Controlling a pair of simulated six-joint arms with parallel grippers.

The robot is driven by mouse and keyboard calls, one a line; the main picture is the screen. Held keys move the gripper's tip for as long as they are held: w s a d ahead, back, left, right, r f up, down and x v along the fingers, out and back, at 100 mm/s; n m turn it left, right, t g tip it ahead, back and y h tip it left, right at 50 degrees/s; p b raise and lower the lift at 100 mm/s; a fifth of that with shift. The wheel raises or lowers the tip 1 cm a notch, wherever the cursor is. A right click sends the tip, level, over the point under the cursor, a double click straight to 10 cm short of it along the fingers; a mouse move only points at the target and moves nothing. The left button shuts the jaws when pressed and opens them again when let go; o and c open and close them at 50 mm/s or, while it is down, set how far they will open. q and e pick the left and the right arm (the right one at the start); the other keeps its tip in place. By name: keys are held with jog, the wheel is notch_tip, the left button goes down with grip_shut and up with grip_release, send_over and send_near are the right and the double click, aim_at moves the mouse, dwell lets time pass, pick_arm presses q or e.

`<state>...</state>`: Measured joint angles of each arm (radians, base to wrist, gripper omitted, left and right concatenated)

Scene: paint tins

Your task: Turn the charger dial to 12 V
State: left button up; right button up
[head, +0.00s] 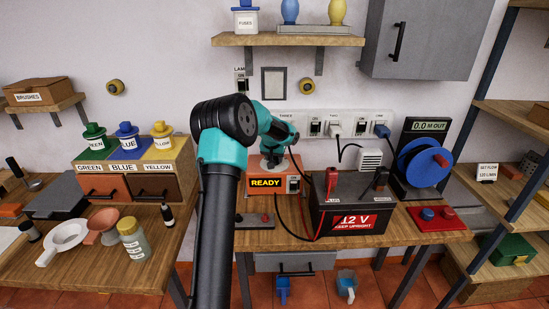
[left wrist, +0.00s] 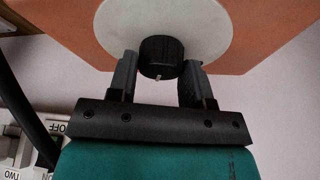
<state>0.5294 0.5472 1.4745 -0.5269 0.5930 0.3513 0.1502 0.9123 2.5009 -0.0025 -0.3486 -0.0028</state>
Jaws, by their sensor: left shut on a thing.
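The charger (head: 251,191) is an orange box with a lit READY display (head: 266,183), standing on the bench left of the battery. Its dial is a black ribbed knob (left wrist: 161,50) on a pale round plate (left wrist: 211,27); a small light mark shows at the knob's lower edge in the left wrist view. My left gripper (left wrist: 161,68) is shut on the dial, a finger on either side. In the head view my arm hides the knob, and no voltage marks can be read. The 12 V battery (head: 352,199) has red and black clamps on top. My right gripper is not in view.
Red and black cables (head: 318,217) run between charger and battery. Wall sockets with switches (head: 335,129) are behind. A blue reel (head: 420,165) and a red tray (head: 449,224) stand right.

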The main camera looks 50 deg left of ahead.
pick_arm(q)
jog(key=shift+c, duration=1.1)
jog(key=shift+m+h, duration=0.3)
jog(key=shift+m, duration=0.2)
jog(key=shift+a+m+t+h, duration=0.15)
jog(key=shift+m+h, duration=0.25)
jog(key=shift+m, duration=0.75)
jog(key=shift+d+m+t+h, duration=0.1)
jog(key=shift+m+t+h, duration=0.25)
jog(key=shift+m, duration=0.8)
jog(key=o, duration=0.9)
